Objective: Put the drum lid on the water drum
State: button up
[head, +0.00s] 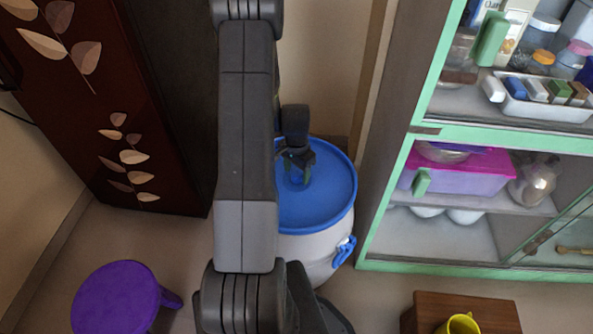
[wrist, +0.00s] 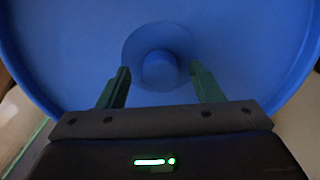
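The white water drum (head: 309,258) stands on the floor behind my arm, with a blue handle or clamp on its side. The round blue drum lid (head: 330,195) covers its top and looks level; whether it is fully seated cannot be told. The lid fills most of the wrist view (wrist: 60,60), with a round knob (wrist: 158,70) in a shallow ring at its middle. My gripper (head: 298,178) points down over the lid. Its two green fingers (wrist: 160,84) are open, apart on the left and right of the knob, and show no visible contact with it.
A green-framed shelf cabinet (head: 400,190) with jars and boxes stands to the right. A dark leaf-patterned cabinet (head: 90,120) stands left. A purple stool (head: 115,297) and a brown wooden stool (head: 455,305) with a yellow mug (head: 459,325) stand in front.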

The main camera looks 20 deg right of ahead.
jog(key=shift+r, duration=0.1)
dwell(0.5)
jog(key=shift+r+p, duration=2.5)
jog(key=shift+r, duration=1.45)
notch_tip(320, 180, up, 14)
jog(key=p, duration=0.1)
jog(key=shift+f, duration=0.15)
